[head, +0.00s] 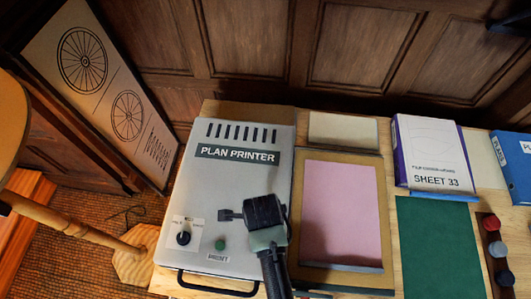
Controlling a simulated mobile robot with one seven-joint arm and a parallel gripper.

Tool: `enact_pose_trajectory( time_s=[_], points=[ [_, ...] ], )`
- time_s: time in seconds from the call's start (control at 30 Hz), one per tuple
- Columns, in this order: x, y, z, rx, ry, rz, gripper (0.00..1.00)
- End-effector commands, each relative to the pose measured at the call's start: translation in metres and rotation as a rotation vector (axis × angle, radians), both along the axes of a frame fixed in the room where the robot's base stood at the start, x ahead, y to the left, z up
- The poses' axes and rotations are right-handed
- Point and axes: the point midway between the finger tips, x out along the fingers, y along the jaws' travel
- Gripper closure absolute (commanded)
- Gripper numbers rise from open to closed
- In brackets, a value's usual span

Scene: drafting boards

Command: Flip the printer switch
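The plan printer (240,185) is a grey box on the wooden table, with "PLAN PRINTER" on a dark label. Its switch (183,238) is a black knob on a small white plate at the printer's lower left. A green button (220,245) sits to the right of the switch. My gripper (229,215) reaches in over the printer's lower right, with its dark fingers pointing left. The fingertips are up and to the right of the switch and appear apart from it. Whether the fingers are apart or together is unclear from this angle.
A black handle bar (216,289) runs along the printer's front edge. To the right are a pink sheet on a board (341,215), a SHEET 33 box (432,155), a green mat (440,245) and several knobs. A wheel drawing board (108,90) leans at the left.

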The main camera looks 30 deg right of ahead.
Motion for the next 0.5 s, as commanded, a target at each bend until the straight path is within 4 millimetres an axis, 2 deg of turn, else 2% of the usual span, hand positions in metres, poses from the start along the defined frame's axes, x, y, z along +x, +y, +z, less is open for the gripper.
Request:
enact_pose_trajectory(
  time_s=[0.5],
  points=[
    [-0.0001,0.0001,-0.0085,0.001,0.001,0.0,1.0]
  ],
)
